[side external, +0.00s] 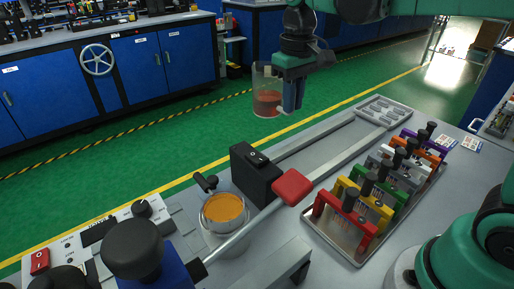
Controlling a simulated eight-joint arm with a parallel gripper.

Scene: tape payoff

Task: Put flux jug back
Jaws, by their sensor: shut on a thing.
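The flux jug looks to be the clear jug (267,101) with reddish-orange liquid in its lower part. It is upright, held in the air above the far side of the bench. My gripper (291,98) is at the right side of the jug, pointing down and shut on it. The exact contact on the jug is hidden by the fingers. A light-coloured pot (224,212) with orange contents stands on the bench below and to the left, well apart from the jug.
A black block (255,174) with a switch and a red-ended lever (292,187) stand near the pot. A tray (340,245) of several coloured handled clamps lies at the right. A grey recessed tray (384,110) sits at the far end of the rails. Control boxes fill the lower left.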

